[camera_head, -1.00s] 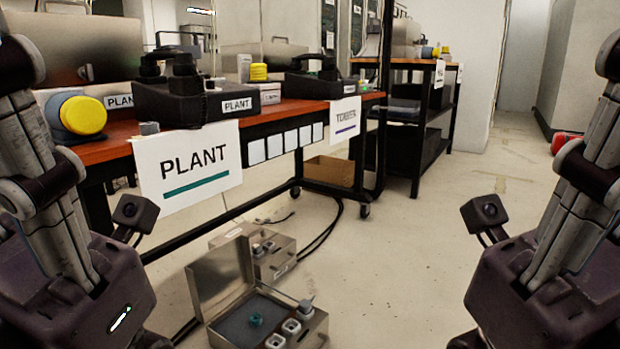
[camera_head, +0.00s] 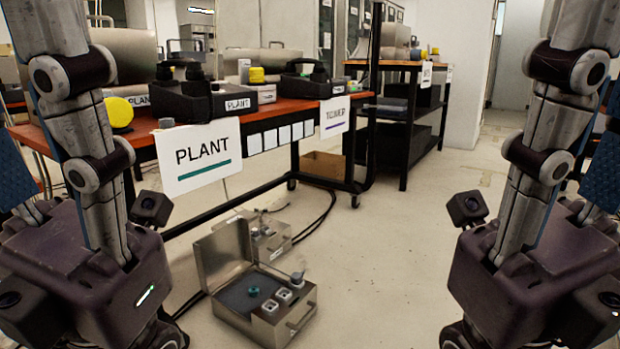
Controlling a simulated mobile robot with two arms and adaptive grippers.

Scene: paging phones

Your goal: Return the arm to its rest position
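My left arm (camera_head: 95,165) stands at the left of the head view, folded upright beside the table. My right arm (camera_head: 545,150) stands at the right in a near mirror pose. A dark housing with a small camera shows at the bottom of each arm. The fingers of both grippers are not visible, so nothing can be seen in them. Neither arm visibly touches the table or the open case on the floor.
A wooden-topped table (camera_head: 258,108) with black phones (camera_head: 190,95) and a PLANT sign (camera_head: 198,157) stands left of centre. An open metal case (camera_head: 255,285) lies on the floor, with a second box (camera_head: 268,236) behind. A shelf (camera_head: 410,125) stands behind. The right-hand floor (camera_head: 390,250) is clear.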

